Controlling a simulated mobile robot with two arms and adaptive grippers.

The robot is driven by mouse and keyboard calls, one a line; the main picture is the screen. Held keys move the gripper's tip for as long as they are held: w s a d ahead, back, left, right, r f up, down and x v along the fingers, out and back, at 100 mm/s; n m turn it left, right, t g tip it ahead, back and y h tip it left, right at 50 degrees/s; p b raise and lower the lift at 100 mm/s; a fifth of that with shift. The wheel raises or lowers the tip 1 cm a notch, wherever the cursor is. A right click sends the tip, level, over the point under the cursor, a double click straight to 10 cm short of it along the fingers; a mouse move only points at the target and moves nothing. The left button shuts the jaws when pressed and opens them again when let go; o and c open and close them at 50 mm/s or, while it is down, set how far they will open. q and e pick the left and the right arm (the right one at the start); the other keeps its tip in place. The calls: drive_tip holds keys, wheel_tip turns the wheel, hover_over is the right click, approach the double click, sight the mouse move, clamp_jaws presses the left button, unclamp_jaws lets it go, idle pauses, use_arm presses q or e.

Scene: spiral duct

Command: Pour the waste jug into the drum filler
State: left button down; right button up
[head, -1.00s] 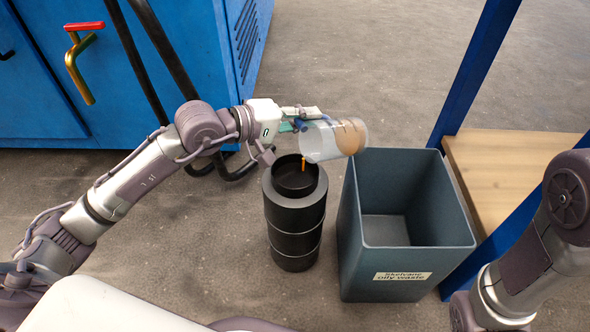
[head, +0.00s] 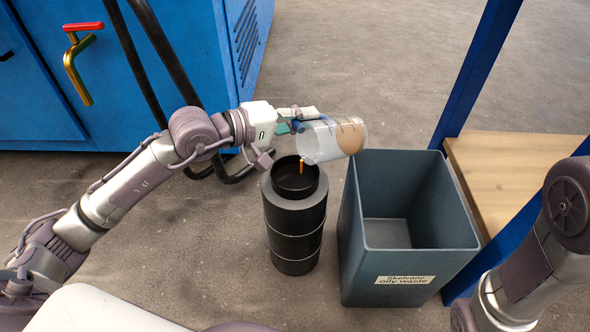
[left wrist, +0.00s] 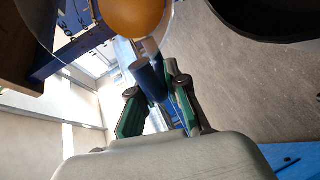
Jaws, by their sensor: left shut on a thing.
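The waste jug (head: 335,138) is a clear vessel with brownish-orange liquid in it, tilted on its side with its mouth toward the lower left. My left gripper (head: 300,122) is shut on the jug's blue handle, which shows between the fingers in the left wrist view (left wrist: 150,82). A thin orange stream (head: 301,167) runs from the jug's mouth down into the open top of the black drum filler (head: 296,215). The filler stands upright on a black drum-like body. Only my right arm's links show at the right; its gripper is out of view.
A grey bin (head: 400,265) labelled oily waste stands open and empty just right of the drum. A blue cabinet (head: 160,60) with a red-handled brass tap (head: 80,65) is behind left. A wooden shelf (head: 505,165) on a blue frame is at the right.

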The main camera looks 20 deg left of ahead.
use_arm(q)
drive_tip(key=shift+s+a+r+t+h, duration=0.1)
drive_tip(key=shift+s+a+t+h, duration=0.1)
drive_tip(key=shift+t+h, duration=0.1)
idle(0.4)
drive_tip(key=shift+s+a+r+t+h, duration=0.2)
drive_tip(key=shift+r+t+h, duration=0.1)
drive_tip(key=shift+t+h, duration=0.3)
idle(1.7)
